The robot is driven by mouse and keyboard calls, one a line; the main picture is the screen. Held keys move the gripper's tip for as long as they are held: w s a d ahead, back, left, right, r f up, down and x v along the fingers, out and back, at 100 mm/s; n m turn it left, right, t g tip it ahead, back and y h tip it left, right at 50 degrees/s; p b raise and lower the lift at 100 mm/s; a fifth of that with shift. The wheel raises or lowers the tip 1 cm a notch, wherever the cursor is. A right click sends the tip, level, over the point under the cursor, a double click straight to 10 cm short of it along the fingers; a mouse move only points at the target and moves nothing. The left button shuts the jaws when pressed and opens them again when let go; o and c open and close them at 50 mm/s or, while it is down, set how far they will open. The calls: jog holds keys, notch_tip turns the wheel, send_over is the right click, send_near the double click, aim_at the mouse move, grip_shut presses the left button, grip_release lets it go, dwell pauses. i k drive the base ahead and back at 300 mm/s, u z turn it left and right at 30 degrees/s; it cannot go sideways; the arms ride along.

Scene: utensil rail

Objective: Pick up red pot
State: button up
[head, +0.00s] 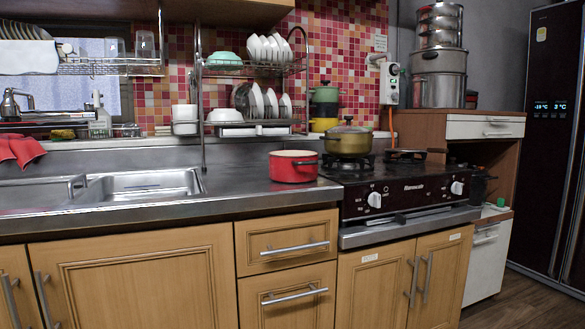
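The red pot (293,169) is in the head view, a little right of the middle. It stands upright on the steel counter, between the sink and the stove. My gripper is not in view.
The stove (408,193) is just right of the red pot, with a lidded olive pot (347,141) on its left burner. The sink (135,184) lies to the left. A dish rack (250,130) stands behind. Counter in front of the pot is clear.

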aim_at(285, 166)
jog(key=u, duration=0.5)
jog(key=i, duration=0.55)
jog(key=u, duration=0.65)
